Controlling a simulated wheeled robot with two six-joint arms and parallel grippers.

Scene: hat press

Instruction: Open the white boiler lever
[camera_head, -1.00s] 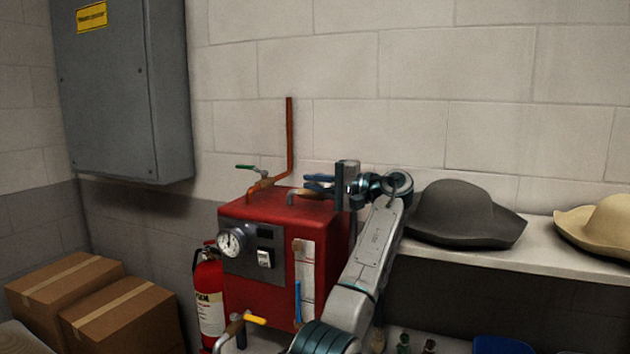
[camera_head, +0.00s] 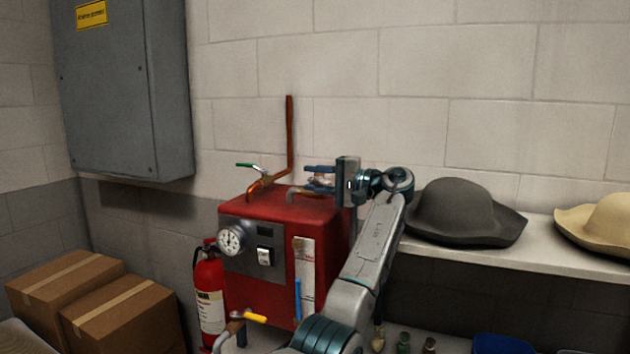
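The red boiler (camera_head: 268,272) stands in the middle, against the wall.
A green-handled valve (camera_head: 251,167) and an upright copper pipe (camera_head: 290,140) are left of the gripper. A yellow-handled valve (camera_head: 248,316) sits low in front. A fire extinguisher (camera_head: 209,295) stands left. A dark hat (camera_head: 463,212) lies on the shelf (camera_head: 500,256) to the right.

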